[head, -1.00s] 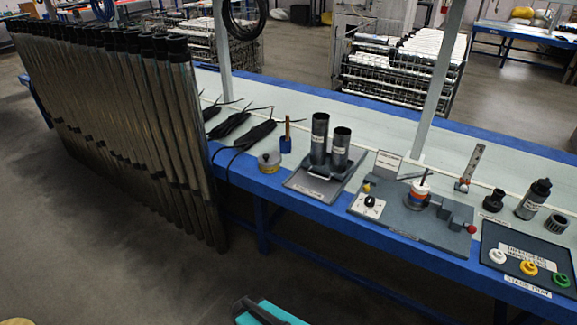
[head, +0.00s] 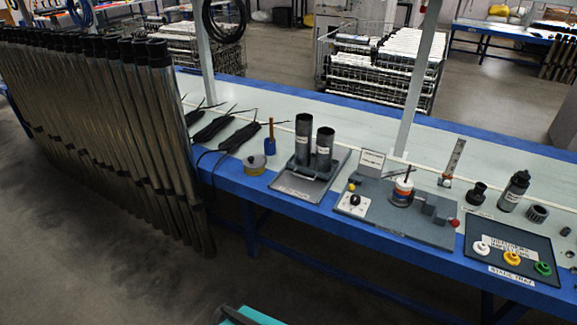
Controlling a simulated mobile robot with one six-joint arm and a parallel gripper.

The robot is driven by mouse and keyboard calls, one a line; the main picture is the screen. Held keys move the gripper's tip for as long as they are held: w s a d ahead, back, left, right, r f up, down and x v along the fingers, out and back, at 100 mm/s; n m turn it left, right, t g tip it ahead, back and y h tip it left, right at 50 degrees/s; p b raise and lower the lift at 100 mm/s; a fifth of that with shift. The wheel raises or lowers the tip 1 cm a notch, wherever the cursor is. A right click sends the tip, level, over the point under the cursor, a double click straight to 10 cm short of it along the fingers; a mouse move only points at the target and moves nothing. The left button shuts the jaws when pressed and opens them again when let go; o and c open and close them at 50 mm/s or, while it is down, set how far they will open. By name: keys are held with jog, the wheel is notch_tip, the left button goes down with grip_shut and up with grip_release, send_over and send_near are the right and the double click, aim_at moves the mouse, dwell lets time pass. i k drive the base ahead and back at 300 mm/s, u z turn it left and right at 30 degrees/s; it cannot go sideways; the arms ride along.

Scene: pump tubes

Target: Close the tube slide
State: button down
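A grey fixture plate (head: 425,232) lies on the blue-edged bench. It carries a white dial panel (head: 353,203), a ringed round part with an upright pin (head: 402,192), stepped grey blocks (head: 437,209) and a red knob (head: 455,223) at its right end. Two dark tubes stand upright in a grey tray (head: 308,185) to its left. I cannot tell which part is the tube slide, or whether it is open. My gripper is not in view; only a teal and black part of my own body shows at the bottom edge.
A dense row of long metal tubes (head: 110,140) stands at the left. A dark stage tray (head: 510,248) with white, yellow and green rings is at the right of the bench (head: 370,235). A post (head: 417,85) rises behind the fixture. Floor in front is clear.

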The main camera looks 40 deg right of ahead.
aim_at(310, 171)
jog(key=i, duration=0.95)
